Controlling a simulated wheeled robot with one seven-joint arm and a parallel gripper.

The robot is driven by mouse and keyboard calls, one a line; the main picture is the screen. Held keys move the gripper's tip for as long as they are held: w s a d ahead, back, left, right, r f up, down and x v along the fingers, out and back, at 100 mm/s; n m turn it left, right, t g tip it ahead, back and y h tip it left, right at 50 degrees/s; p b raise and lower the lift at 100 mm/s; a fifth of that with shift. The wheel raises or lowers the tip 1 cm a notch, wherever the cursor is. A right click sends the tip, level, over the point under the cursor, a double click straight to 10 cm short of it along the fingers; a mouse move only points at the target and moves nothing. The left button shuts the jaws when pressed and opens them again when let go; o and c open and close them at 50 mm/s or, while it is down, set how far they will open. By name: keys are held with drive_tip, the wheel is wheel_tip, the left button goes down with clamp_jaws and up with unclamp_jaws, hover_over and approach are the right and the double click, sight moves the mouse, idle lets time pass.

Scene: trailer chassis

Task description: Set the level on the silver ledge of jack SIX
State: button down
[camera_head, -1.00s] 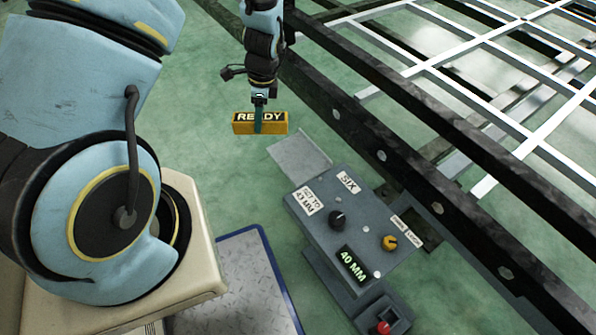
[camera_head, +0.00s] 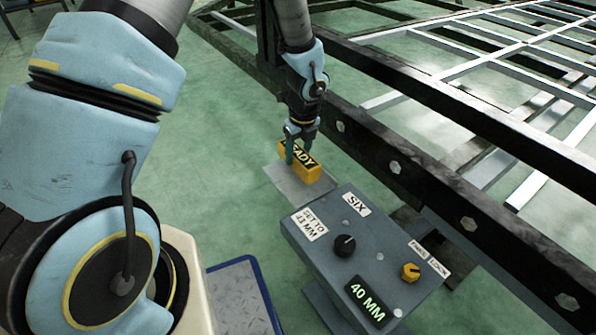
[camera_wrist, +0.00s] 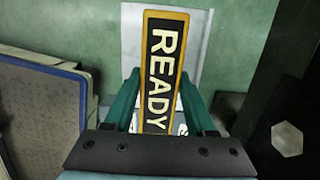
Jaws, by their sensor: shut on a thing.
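The level is a yellow bar with a black face reading READY (camera_head: 309,171); in the wrist view the level (camera_wrist: 163,62) runs lengthwise away from me between the fingers. My gripper (camera_head: 298,153) is shut on the level; its two green fingers (camera_wrist: 160,103) flank the bar in the wrist view. The silver ledge (camera_head: 284,186) sticks out from the far side of jack SIX (camera_head: 313,252), a grey box labelled SIX. The level is over the ledge and hides part of it. I cannot tell whether the level touches the ledge.
The jack's top carries a black knob (camera_head: 345,245), a yellow knob (camera_head: 410,271) and a display (camera_head: 369,302) reading 40 MM. A dark chassis beam (camera_head: 394,160) with bolts runs close to the right of my gripper. Green floor (camera_head: 205,160) is clear to the left.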

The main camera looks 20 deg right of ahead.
wheel_tip(320, 180, down, 4)
drive_tip(key=shift+w+f+b, duration=0.1)
drive_tip(key=shift+f+b, duration=0.1)
drive_tip(key=shift+b, duration=0.6)
drive_tip(key=shift+r, duration=0.1)
drive_tip(key=shift+c, duration=1.1)
unclamp_jaws()
